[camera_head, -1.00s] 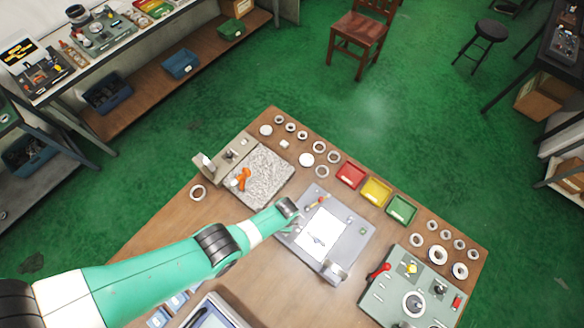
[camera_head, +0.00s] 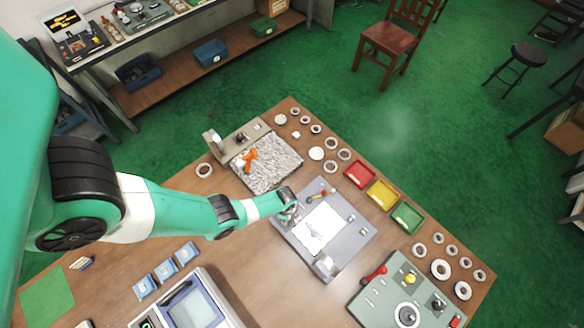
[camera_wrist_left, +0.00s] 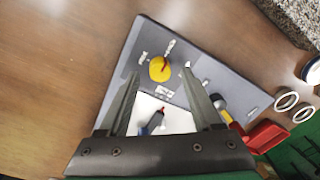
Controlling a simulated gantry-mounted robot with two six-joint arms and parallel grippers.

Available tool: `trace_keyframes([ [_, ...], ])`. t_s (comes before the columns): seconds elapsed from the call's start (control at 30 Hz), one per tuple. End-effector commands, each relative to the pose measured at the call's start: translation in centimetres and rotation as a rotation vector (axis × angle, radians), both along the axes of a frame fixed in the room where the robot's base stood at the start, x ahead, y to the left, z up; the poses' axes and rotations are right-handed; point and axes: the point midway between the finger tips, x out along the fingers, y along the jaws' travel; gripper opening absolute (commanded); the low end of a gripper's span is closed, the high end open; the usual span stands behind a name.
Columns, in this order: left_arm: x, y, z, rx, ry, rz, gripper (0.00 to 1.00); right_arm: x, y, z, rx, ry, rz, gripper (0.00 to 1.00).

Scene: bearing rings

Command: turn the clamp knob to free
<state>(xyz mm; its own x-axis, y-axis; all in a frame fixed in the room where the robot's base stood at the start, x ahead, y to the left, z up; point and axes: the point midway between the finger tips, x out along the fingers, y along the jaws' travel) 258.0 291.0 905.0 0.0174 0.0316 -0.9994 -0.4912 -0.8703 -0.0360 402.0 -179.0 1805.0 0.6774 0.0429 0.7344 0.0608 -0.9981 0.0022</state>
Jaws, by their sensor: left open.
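A grey board (camera_head: 350,243) with a white sheet (camera_head: 315,229) lies on the wooden bench. In the head view my left gripper (camera_head: 288,212) is over the board's left side and hides the knob. My right gripper is not in view.
A red-handled tool (camera_head: 321,194) lies on the board's far side. Red (camera_head: 360,174), yellow (camera_head: 382,193) and green (camera_head: 407,217) trays stand beyond, among several rings. A control panel (camera_head: 385,298) is at right, a gravel-like tray (camera_head: 268,170) at left.

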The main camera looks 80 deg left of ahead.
Motion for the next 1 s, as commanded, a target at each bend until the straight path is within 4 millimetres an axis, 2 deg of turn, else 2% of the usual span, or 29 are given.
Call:
trace_keyframes([
  [0.03,0.00,0.03,-1.34,0.000,0.000,0.001,0.66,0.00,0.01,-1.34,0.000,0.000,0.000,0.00],
  [0.1,0.00,0.06,-1.87,0.000,0.000,0.001,0.66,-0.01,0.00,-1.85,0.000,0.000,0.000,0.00],
  [0.47,-0.01,0.06,-2.01,0.000,0.000,0.001,0.66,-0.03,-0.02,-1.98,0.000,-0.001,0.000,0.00],
  [0.83,-0.01,0.05,-2.02,0.000,0.000,0.001,0.01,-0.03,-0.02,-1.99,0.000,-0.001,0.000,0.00],
  [1.0,0.00,0.06,-2.02,0.000,0.000,0.001,0.00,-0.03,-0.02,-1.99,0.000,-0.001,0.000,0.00],
])
